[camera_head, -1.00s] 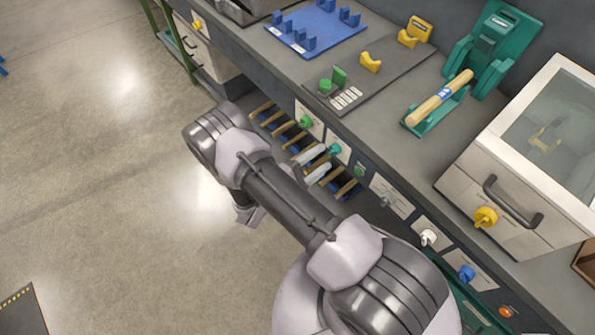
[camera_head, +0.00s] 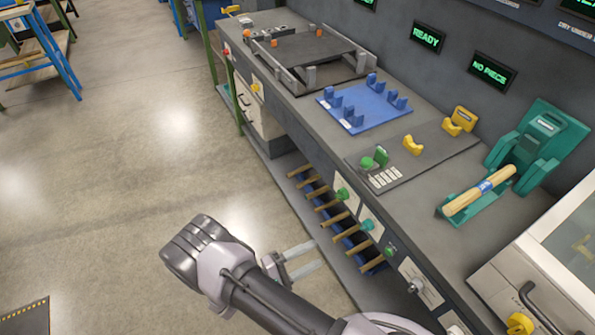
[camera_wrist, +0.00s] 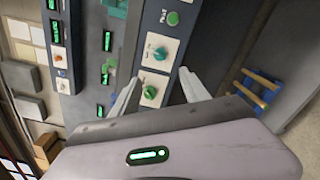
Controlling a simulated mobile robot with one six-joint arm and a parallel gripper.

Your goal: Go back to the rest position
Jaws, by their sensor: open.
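My gripper (camera_head: 301,259) is open and empty in the head view. Its two pale fingers point right toward the front of the bench, apart from the rack of wooden pieces. In the wrist view my gripper (camera_wrist: 160,95) shows two spread fingers with nothing between them. Beyond them is the panel with a green knob (camera_wrist: 150,92) and a teal knob (camera_wrist: 159,53). A turned wooden piece (camera_head: 480,190) with a blue band lies in the green cradle on the bench top.
The blue rack (camera_head: 349,240) with several wooden pieces sits low under the bench. A blue fixture (camera_head: 345,98), yellow supports (camera_head: 413,145) and a white cabinet (camera_head: 515,285) stand on the bench (camera_head: 290,112). Open floor (camera_head: 120,190) lies to the left. Screens hang on the back wall.

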